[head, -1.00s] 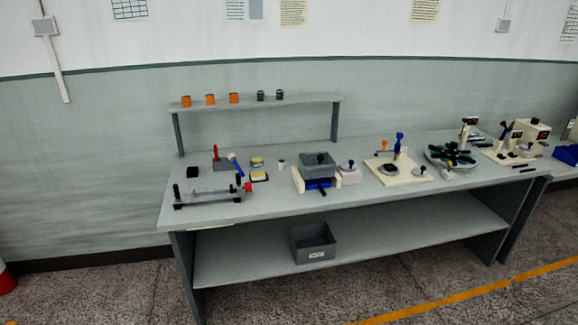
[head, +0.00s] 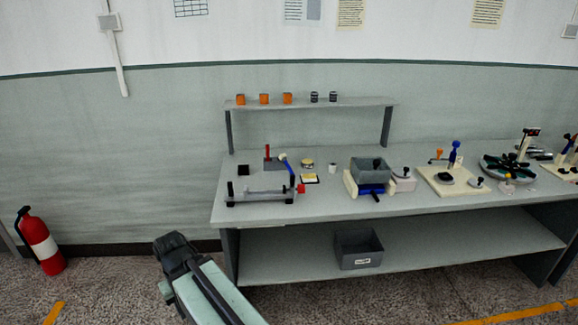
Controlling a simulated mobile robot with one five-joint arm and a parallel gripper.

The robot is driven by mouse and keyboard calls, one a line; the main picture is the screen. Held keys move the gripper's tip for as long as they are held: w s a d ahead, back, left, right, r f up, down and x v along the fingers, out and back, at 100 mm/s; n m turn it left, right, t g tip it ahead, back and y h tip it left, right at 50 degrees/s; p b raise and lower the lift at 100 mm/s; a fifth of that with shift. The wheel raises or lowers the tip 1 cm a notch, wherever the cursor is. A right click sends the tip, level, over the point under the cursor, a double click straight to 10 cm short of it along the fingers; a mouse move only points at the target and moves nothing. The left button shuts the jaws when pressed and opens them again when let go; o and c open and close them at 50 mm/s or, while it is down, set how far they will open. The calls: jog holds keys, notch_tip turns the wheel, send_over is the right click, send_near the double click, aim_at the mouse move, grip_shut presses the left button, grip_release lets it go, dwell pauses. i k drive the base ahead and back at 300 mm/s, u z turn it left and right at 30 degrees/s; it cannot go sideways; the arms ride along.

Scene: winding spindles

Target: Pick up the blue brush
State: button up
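A slim tool with a blue handle and a pale end (head: 286,164), which looks like the blue brush, leans at a slant beside a red-handled item on a grey base (head: 270,160). It is on the left part of the grey workbench (head: 330,208), behind a low clamp-like fixture (head: 260,194). It is small in the head view, so fine detail is unclear. Part of my arm shows at the bottom, in front of the bench's left end and well apart from the tool. I can make out no gripper fingers there.
A grey box in a cream holder with blue parts (head: 371,170) stands mid-bench, with more fixtures to its right. A raised shelf (head: 330,104) holds several spools. A grey bin (head: 358,250) sits below. A fire extinguisher (head: 41,243) stands far left.

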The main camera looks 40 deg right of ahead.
aim_at(283, 157)
jog(key=z, duration=0.1)
jog(key=i, duration=1)
jog(key=u, duration=0.1)
